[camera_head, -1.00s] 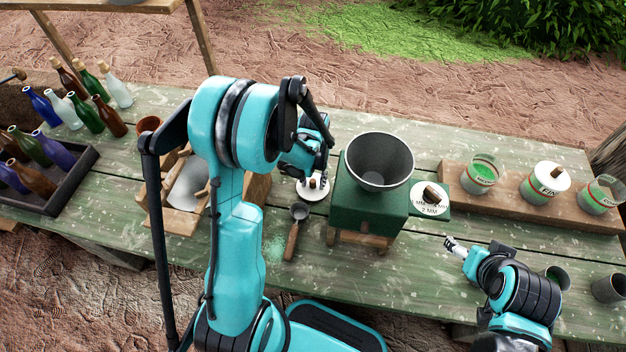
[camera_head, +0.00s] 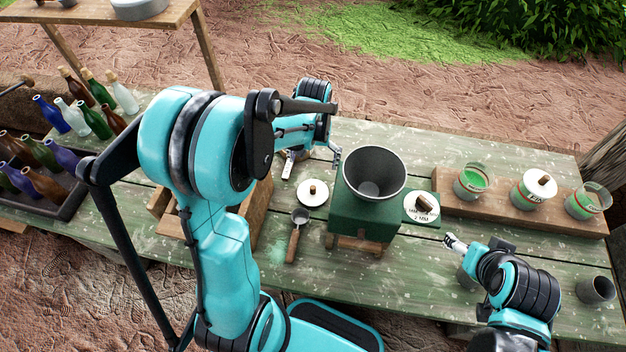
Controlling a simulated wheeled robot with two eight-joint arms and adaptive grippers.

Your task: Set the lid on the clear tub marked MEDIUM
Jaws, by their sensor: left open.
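A white round lid (camera_head: 313,187) with a wooden knob lies on the table, left of the green hopper machine. My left gripper (camera_head: 311,163) is open and empty just behind the lid, fingers spread and apart from it. A clear tub with green contents (camera_head: 472,183) stands at the left of a wooden board. An uncovered clear tub (camera_head: 588,201) with green contents stands at the right. The tub labels are too small to read surely. My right gripper (camera_head: 455,243) is over the front right table; its jaw opening is unclear.
The green machine (camera_head: 362,214) with a grey hopper stands between the loose lid and the tubs. A white "2 MM" disc (camera_head: 418,209) sits at its right side. A scoop (camera_head: 296,232) lies in front of the lid. Bottles (camera_head: 97,122) crowd the left.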

